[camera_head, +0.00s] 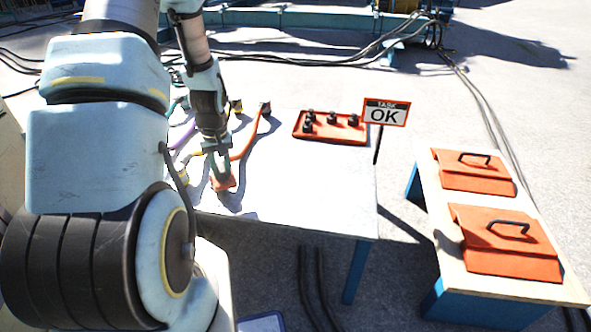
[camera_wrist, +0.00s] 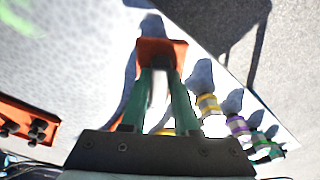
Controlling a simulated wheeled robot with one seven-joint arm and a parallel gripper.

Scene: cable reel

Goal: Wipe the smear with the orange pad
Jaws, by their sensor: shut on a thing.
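The orange pad (camera_head: 223,184) is at the tips of my gripper (camera_head: 217,160), low over the white table (camera_head: 300,190); I cannot tell whether it touches the top. In the wrist view the pad (camera_wrist: 162,48) sits between the green fingertips (camera_wrist: 163,76), which are shut on it. A faint pale-green patch (camera_wrist: 24,20), possibly the smear, shows on the white surface at the top left of the wrist view, apart from the pad. I cannot make out a smear in the head view.
A red tray (camera_head: 348,137) with several dark knobs stands at the table's back right, beside a "TASK OK" sign (camera_head: 385,113). Coloured cables, including an orange one (camera_head: 250,138), lie near my gripper. A wooden bench (camera_head: 450,235) with two orange handled covers stands right. The table's front right is clear.

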